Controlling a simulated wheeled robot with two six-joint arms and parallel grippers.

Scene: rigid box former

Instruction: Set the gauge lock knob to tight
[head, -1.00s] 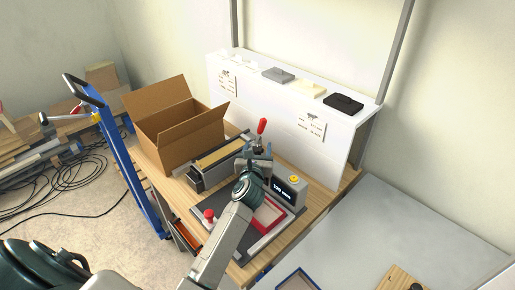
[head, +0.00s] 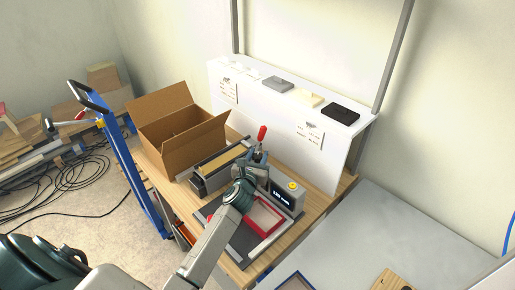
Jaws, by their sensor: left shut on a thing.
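My left gripper (head: 258,158) reaches over the box former on the wooden bench. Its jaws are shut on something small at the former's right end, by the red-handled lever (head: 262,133). The gauge lock knob does not show clearly; the gripper and wrist hide that spot, so its setting cannot be read. The grey gauge box (head: 286,198) with a lit display and a yellow button stands just right of the gripper. The display is too small to read surely. My right gripper is not in view.
An open cardboard box (head: 178,130) stands behind left. A red-edged tray (head: 264,216) lies on a dark mat below the gauge box. A white shelf (head: 290,125) with small blocks stands behind. A blue trolley (head: 130,165) is at left; a grey table (head: 420,225) lies right.

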